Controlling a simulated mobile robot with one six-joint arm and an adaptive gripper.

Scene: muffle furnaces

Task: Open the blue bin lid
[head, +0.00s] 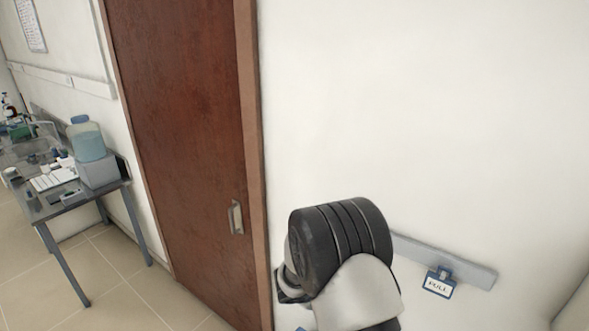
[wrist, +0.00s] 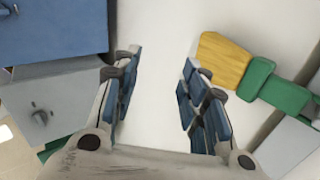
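My gripper (wrist: 158,78) shows in the wrist view with its two blue-padded fingers apart and nothing between them. A pale, plain surface lies beyond the fingers. A flat blue surface (wrist: 55,28) fills the upper left corner of the wrist view, to the left of the fingers and apart from them. I cannot tell whether it belongs to the blue bin or its lid. No blue bin can be made out for sure in the head view. There my arm rises at the bottom centre, and the gripper is hidden or out of frame.
A grey box face (wrist: 45,105) with a small fitting lies below the blue surface. Yellow (wrist: 223,60) and green (wrist: 285,93) pieces lie right of the fingers.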

